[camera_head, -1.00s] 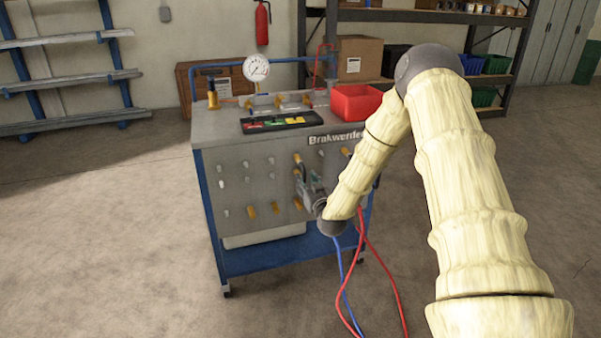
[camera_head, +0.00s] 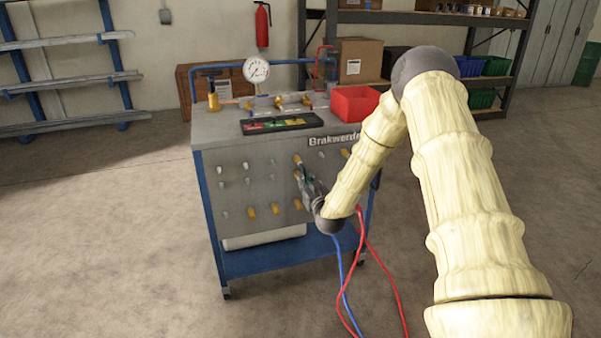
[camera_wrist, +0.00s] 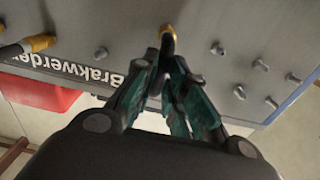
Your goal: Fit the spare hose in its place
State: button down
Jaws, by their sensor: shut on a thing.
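My gripper (camera_head: 302,172) is at the front panel of the grey test bench (camera_head: 238,180), pointing at its upper middle. The yellow fitting also shows in the head view (camera_head: 297,159). The fingers hide most of what they hold, so I cannot tell how far it is seated or see a hose trailing from it. Another yellow fitting (camera_wrist: 41,42) with a dark hose is at the left of the wrist view.
Several bare grey studs (camera_wrist: 240,91) and yellow fittings (camera_head: 275,208) dot the panel. Red (camera_head: 380,262) and blue (camera_head: 340,265) hoses hang below my wrist. A red bin (camera_head: 355,104), a gauge (camera_head: 256,69) and a black tray (camera_head: 281,122) are on top. Floor at left is clear.

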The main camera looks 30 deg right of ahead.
jog(key=shift+s, duration=0.1)
jog(key=shift+s+a, duration=0.2)
jog(key=shift+s, duration=0.4)
jog(key=shift+s+p, duration=0.25)
jog(key=shift+p, duration=0.05)
jog(key=shift+p+v, duration=0.4)
jog(key=shift+v, duration=1.05)
jog(key=shift+s, duration=0.1)
jog(key=p+v, duration=0.1)
jog(key=v, duration=0.5)
jog(key=shift+a, duration=0.1)
